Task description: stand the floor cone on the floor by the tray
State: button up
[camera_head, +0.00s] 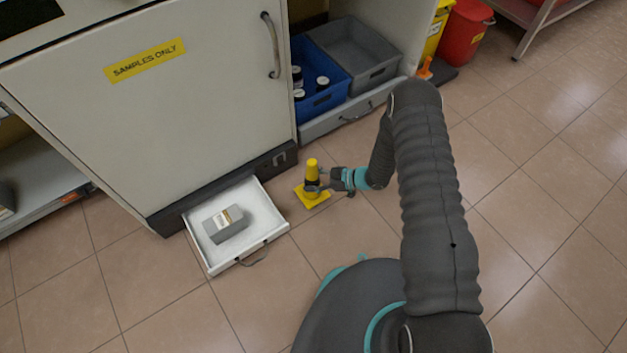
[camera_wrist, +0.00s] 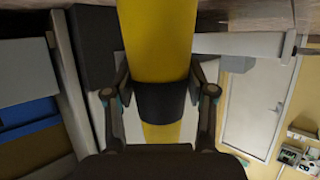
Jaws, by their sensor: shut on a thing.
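The floor cone (camera_head: 312,197) is yellow with a black band and a square yellow base. It stands upright, or nearly so, at the floor just right of the white tray (camera_head: 279,231); whether its base touches the floor I cannot tell. My gripper (camera_head: 318,187) reaches it from the right and is shut on it around the black band. In the wrist view the cone (camera_wrist: 157,40) fills the middle, between the two fingers of my gripper (camera_wrist: 160,100). The tray is pulled out at floor level below the cabinet and holds a grey container (camera_head: 224,226) with a label.
The white cabinet (camera_head: 190,100) marked "SAMPLES ONLY" stands behind the tray. To its right, a blue crate (camera_head: 325,98) with bottles and a grey crate (camera_head: 375,72) sit in an open bay. A red bin (camera_head: 462,32) stands farther back. The tiled floor at right is clear.

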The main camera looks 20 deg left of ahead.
jog(key=shift+f, duration=0.15)
jog(key=o, duration=1.4)
jog(key=shift+o, duration=0.2)
